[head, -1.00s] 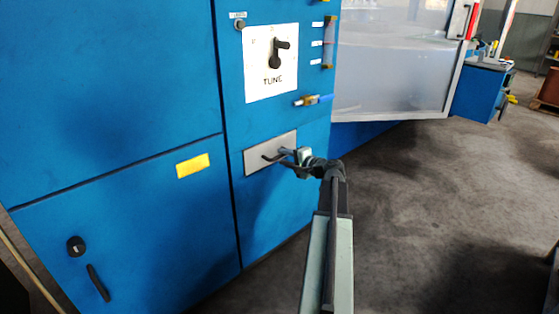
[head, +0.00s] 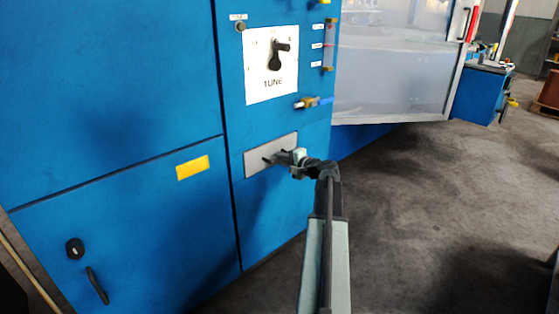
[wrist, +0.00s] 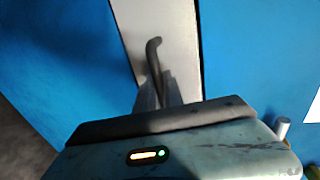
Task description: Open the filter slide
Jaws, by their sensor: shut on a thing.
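The filter slide is a grey metal plate (head: 257,165) set in the front of the blue cabinet, below the dial panel. It also shows in the wrist view (wrist: 165,20), running up the middle. A dark bent handle (wrist: 153,52) stands on the plate. My gripper (head: 275,158) is at the plate, with its fingers on the handle. In the wrist view my gripper (wrist: 160,90) is shut on the handle, whose bent end sticks out past the fingertips. The plate looks flush with the cabinet front. The handle's gripped part is hidden between the fingers.
A yellow label (head: 193,167) is to the left. A cabinet door with a black handle (head: 97,285) is lower left. Open concrete floor (head: 420,210) lies to the right.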

